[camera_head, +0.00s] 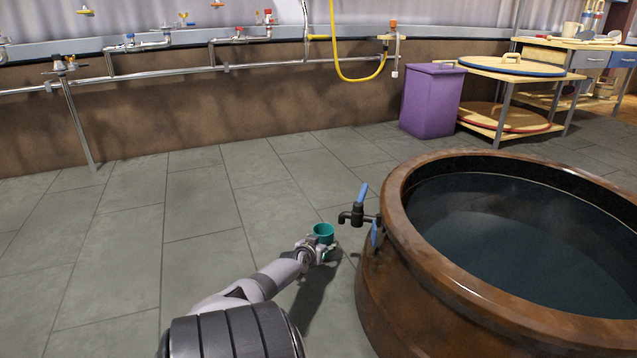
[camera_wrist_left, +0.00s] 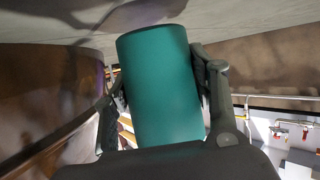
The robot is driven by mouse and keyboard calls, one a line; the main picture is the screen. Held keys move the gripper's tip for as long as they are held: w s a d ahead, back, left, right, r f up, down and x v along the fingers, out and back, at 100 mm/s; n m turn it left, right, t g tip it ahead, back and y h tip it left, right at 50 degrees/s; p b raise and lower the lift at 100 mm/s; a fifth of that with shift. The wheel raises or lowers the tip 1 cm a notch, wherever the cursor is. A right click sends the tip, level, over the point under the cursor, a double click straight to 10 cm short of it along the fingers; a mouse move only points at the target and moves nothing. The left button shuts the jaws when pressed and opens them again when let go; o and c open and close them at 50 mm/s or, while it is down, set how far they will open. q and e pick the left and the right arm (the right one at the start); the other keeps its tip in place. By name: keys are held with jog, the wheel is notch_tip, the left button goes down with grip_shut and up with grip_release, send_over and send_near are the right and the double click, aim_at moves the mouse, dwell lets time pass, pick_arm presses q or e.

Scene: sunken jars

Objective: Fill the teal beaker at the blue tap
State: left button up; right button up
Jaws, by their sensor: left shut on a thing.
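The teal beaker (camera_head: 323,231) is held by my left gripper (camera_head: 318,248), which is shut on it. In the left wrist view the teal beaker (camera_wrist_left: 162,88) fills the middle, between the two dark fingers. The blue tap (camera_head: 362,208) is a black tap with blue handles on the side of the brown jar. In the head view the beaker is just left of the tap's spout and a little lower, apart from it. The inside of the beaker is too small to make out. My right gripper is not in view.
The large brown jar (camera_head: 392,262) on the right holds dark liquid (camera_head: 515,235). A purple bin (camera_head: 430,100) and a wooden cart (camera_head: 515,70) stand behind it. Pipes with small taps (camera_head: 130,42) run along the back wall. Tiled floor (camera_head: 200,215) is clear to the left.

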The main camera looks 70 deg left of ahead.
pick_arm(q)
jog(key=w+d, duration=0.3)
jog(key=w, duration=0.1)
jog(key=shift+d+f, duration=0.2)
jog(key=shift+f, duration=0.1)
jog(key=shift+s+a+f, duration=0.1)
jog(key=shift+f, duration=0.6)
jog(key=shift+f, duration=0.15)
jog(key=o, duration=1.4)
jog(key=shift+d, duration=0.5)
jog(key=shift+a+v, duration=0.2)
jog(key=shift+v, duration=3.25)
jog(key=shift+s, duration=0.15)
jog(key=shift+c, duration=0.2)
